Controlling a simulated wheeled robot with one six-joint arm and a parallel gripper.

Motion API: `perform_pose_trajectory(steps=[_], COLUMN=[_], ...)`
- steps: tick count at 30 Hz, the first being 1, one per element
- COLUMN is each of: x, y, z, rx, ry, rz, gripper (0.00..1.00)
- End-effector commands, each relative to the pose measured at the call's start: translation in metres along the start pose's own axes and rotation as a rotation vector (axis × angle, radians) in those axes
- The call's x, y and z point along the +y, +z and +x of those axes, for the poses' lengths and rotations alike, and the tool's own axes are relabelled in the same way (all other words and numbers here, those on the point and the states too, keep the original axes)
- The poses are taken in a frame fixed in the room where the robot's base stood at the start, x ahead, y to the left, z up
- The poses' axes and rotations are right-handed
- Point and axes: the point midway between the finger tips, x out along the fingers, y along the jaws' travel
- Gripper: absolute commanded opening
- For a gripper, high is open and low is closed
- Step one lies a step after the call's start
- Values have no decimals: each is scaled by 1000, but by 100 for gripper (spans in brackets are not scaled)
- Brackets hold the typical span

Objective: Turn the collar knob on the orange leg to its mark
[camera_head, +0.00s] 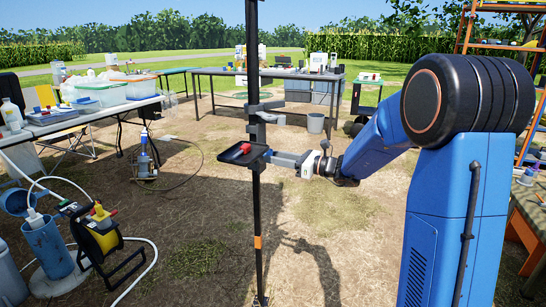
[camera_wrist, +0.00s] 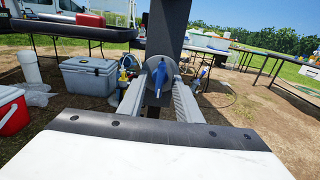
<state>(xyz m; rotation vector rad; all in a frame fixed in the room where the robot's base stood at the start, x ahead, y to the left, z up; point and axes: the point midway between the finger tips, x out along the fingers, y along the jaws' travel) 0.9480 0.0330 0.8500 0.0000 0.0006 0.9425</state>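A dark upright leg (camera_head: 257,205) with an orange band (camera_head: 257,242) low on it stands in front of me. It also shows in the wrist view (camera_wrist: 168,28). A blue knob (camera_wrist: 158,80) on a round grey disc sits on the leg's near face, in the middle of the wrist view. My gripper (camera_wrist: 158,92) points at the leg, with one finger on each side of the knob. The fingers are open, with visible gaps to the knob. Whether the fingertips reach the leg is unclear.
Tables stand behind (camera_head: 210,72) and at left (camera_head: 75,121). A grey cooler (camera_wrist: 90,78) is behind the leg.

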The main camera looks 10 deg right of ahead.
Motion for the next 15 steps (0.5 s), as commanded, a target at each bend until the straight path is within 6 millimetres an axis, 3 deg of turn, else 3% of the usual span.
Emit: perform_pose_trajectory(steps=[6,10,15], x=[0,0,0], y=[0,0,0], z=[0,0,0], rx=[0,0,0], ry=[0,0,0], rz=[0,0,-5], gripper=[29,0,0])
